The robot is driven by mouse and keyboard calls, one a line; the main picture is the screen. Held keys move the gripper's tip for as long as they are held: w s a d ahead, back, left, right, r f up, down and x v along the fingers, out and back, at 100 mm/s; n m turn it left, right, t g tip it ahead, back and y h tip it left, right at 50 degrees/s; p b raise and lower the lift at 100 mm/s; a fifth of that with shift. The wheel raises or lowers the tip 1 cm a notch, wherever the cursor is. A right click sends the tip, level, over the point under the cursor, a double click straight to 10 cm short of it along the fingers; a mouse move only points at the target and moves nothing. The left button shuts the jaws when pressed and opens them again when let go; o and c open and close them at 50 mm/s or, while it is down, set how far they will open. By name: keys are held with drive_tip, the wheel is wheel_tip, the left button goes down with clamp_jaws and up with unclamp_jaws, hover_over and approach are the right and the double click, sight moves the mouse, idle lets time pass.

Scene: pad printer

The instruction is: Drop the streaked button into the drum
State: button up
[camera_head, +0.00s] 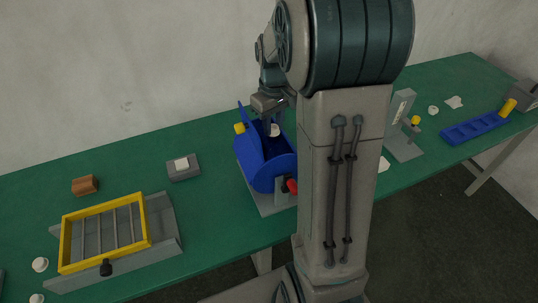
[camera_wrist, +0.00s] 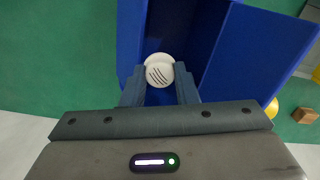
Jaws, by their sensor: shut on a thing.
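The streaked button (camera_wrist: 159,72) is a round white piece with several dark slanted lines, seen in the wrist view between my fingertips. My gripper (camera_wrist: 160,85) is shut on it. The blue drum (camera_wrist: 218,45) lies behind and around it in the wrist view, with its opening below the button. In the head view my gripper (camera_head: 272,125) is over the mouth of the drum (camera_head: 270,172), and the white button (camera_head: 275,130) shows at the fingertips. My arm hides the right side of the drum's stand. How deep the button sits in the opening is hard to tell.
A yellow-framed rack (camera_head: 105,233), a brown block (camera_head: 85,186) and a grey pad with a white piece (camera_head: 183,168) stand left of the drum. A grey stand (camera_head: 404,140) and blue tray (camera_head: 475,127) are at right. The green table (camera_head: 130,160) has free room between them.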

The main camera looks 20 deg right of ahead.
drive_tip(key=o, duration=1)
wheel_tip(320, 180, up, 14)
drive_tip(key=shift+f+b, duration=0.1)
drive_tip(key=shift+b, duration=0.3)
drive_tip(key=s+a+f+m+t, duration=0.1)
drive_tip(key=s+a+f, duration=0.1)
drive_tip(key=s, duration=0.4)
drive_tip(key=s+a+f+m+t, duration=0.1)
drive_tip(key=s+a+f, duration=0.2)
drive_tip(key=s, duration=0.3)
drive_tip(key=s+a+f+m+t, duration=0.1)
drive_tip(key=s+a+f, duration=0.2)
drive_tip(key=s, duration=0.3)
drive_tip(key=shift+s+a+f, duration=0.15)
drive_tip(key=shift+a+f, duration=0.05)
drive_tip(key=shift+a, duration=0.6)
